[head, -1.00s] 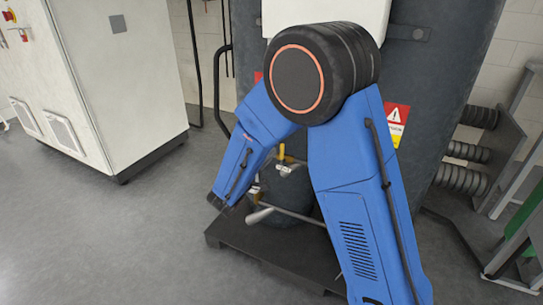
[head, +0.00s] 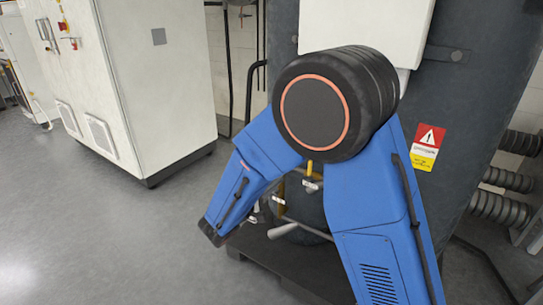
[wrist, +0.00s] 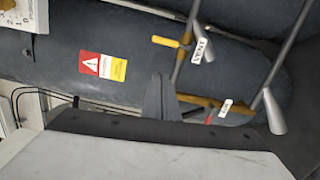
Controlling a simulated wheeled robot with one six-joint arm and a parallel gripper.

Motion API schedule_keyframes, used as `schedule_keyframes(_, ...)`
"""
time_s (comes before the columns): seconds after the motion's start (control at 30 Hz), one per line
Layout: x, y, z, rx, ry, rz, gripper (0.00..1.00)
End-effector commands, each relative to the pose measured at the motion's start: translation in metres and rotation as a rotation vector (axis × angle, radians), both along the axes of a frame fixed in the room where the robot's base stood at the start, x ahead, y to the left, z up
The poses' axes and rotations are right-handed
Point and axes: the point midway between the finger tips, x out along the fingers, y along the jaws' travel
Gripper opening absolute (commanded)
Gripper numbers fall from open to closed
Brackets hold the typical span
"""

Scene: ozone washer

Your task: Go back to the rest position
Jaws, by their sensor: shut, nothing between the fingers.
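My gripper (wrist: 161,98) shows in the wrist view as dark fingers pressed together with nothing between them. In that view it is in front of a dark tank (wrist: 140,60) with a red and yellow warning label (wrist: 103,66). No contact with the tank can be made out. In the head view my blue arm is bent at a large black joint. Its forearm slopes down to the left, and its dark end hangs by the equipment; the fingers cannot be made out there.
Grey-handled levers (wrist: 274,112), a yellow handle (wrist: 166,41) and a yellow pipe (wrist: 205,101) are close in the wrist view. The head view shows a white cabinet (head: 160,90) at left, ribbed hoses (head: 500,207) at right, and open floor (head: 90,230) at front left.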

Motion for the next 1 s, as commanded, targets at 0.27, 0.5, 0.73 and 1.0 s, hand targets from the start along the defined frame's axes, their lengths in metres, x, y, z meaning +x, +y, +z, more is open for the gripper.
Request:
schedule_keyframes(0.27,-0.03,-0.1,0.026,0.122,0.115,-0.221,0.0)
schedule_keyframes(0.5,-0.081,-0.182,0.037,0.29,0.239,-0.409,0.0)
schedule_keyframes(0.73,-0.138,-0.235,0.039,0.485,0.338,-0.537,0.0)
schedule_keyframes(1.0,-0.205,-0.268,0.037,0.748,0.417,-0.623,0.0)
